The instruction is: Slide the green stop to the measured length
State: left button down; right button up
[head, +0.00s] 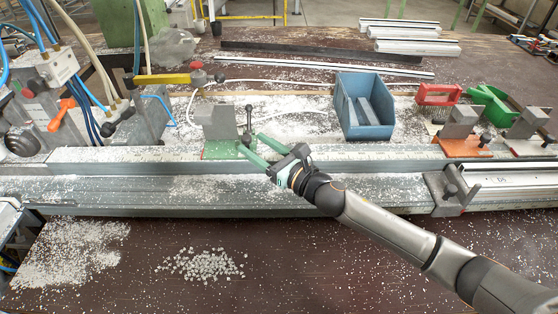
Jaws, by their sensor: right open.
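The green stop (222,150) sits on the long metal rail (350,153) left of the middle, with a grey block on its green base and an upright handle with a dark knob (248,110). The rail carries a measuring scale whose marks are too small to read. My right gripper (256,148) reaches in from the lower right. Its two green fingers are apart and pointed at the right side of the stop, close to the handle. I cannot tell whether they touch it. My left gripper is out of view.
An orange stop (463,146) and another stop (527,146) stand farther right on the rail. A blue bin (362,128), a red brush (438,94) and a green piece (490,100) lie behind. A clamp machine (60,100) with hoses fills the left. White shavings cover much of the bench.

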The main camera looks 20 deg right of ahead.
jog(key=b+v, duration=0.1)
jog(key=v, duration=0.7)
jog(key=shift+s+d, duration=0.2)
jog(key=shift+s, duration=0.15)
